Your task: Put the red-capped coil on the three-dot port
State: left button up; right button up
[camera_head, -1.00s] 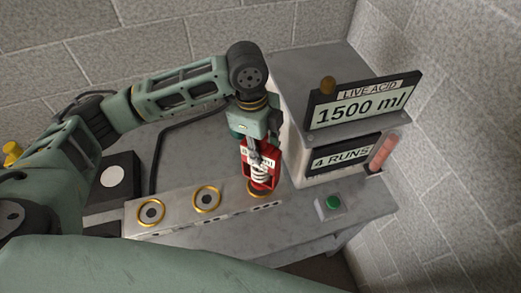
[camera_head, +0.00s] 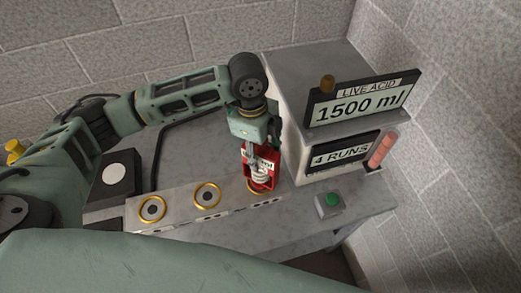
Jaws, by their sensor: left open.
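The red-capped coil (camera_head: 262,176), a red frame with a pale spring and a white label, stands about upright at the rightmost gold-ringed port of the grey strip (camera_head: 180,222). The coil hides most of that port; whether it is fully seated I cannot tell. My left gripper (camera_head: 256,150) points down at the coil's top with its jaws open; the fingertips are small and partly merge with the coil. The left port (camera_head: 152,209) and middle port (camera_head: 207,196) are empty. Small dark marks line the strip's front, too small to count surely. My right gripper is out of view.
A grey box with signs "1500 ml" (camera_head: 358,106) and "4 RUNS" (camera_head: 345,152) stands right behind the coil. A red tube (camera_head: 383,149) is on its right side. A green button (camera_head: 332,200) sits at the front right. A black box with a white disc (camera_head: 115,175) is at left.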

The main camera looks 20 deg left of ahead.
pick_arm(q)
jog(key=r+b, duration=0.1)
jog(key=r, duration=0.2)
jog(key=r+b, duration=0.1)
jog(key=r, duration=0.3)
jog(key=a+r+b, duration=0.1)
jog(key=r, duration=0.2)
jog(key=shift+w+a+r, duration=0.1)
jog(key=shift+w+r, duration=0.1)
jog(key=shift+r, duration=0.2)
jog(key=shift+a+r, duration=0.1)
jog(key=shift+r, duration=0.6)
